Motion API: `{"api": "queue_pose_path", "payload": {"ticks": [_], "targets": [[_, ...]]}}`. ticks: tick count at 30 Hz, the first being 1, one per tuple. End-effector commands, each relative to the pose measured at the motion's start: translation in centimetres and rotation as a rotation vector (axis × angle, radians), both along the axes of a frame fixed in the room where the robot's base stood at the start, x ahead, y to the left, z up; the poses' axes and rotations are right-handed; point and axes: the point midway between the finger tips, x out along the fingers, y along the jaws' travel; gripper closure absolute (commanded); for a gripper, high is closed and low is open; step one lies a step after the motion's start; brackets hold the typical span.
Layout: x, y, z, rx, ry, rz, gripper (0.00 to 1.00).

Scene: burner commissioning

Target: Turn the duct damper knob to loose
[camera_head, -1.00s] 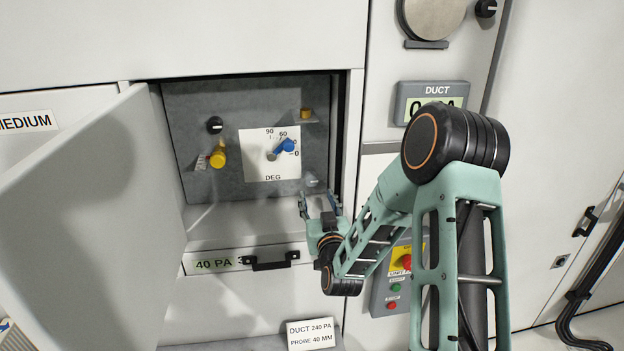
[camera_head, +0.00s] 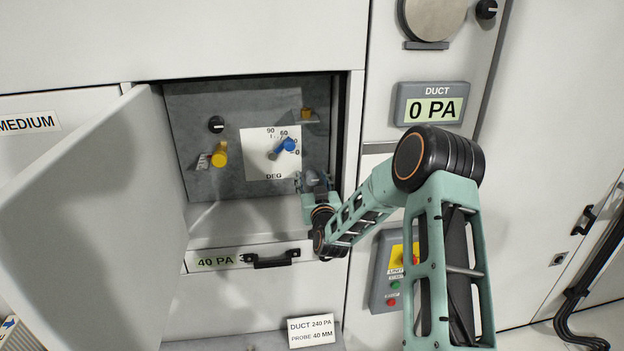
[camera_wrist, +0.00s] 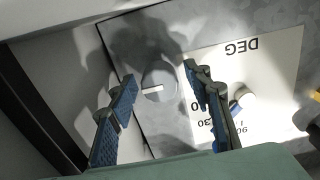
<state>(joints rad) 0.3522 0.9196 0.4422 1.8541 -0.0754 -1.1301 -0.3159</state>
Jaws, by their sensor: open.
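A round grey knob (camera_wrist: 158,82) with a white mark sits low on the grey panel beside the DEG scale in the wrist view. My gripper (camera_wrist: 160,77) is open, with one blue-padded finger on either side of the knob in the picture. Contact cannot be told. In the head view my gripper (camera_head: 314,182) is at the panel's lower right and mostly covers the knob.
The open door (camera_head: 95,210) stands left of the recess. A yellow lever (camera_head: 220,154), a black knob (camera_head: 216,124) and a brass fitting (camera_head: 306,114) stick out from the panel. The DUCT display (camera_head: 432,110) reads 0 PA.

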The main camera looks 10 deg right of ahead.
Motion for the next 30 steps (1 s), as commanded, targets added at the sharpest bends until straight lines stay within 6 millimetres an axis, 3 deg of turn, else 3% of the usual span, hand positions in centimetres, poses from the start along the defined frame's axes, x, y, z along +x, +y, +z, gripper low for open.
{"api": "queue_pose_path", "payload": {"ticks": [3,15,23,30], "targets": [[-0.02,0.02,-0.01,0.0,0.0,0.0,0.54],[-0.04,0.02,-0.01,0.0,0.0,0.0,0.96],[-0.03,0.12,-0.19,-0.031,-0.001,0.002,0.96],[-0.03,0.18,-0.48,-0.157,-0.003,0.002,0.96]]}}
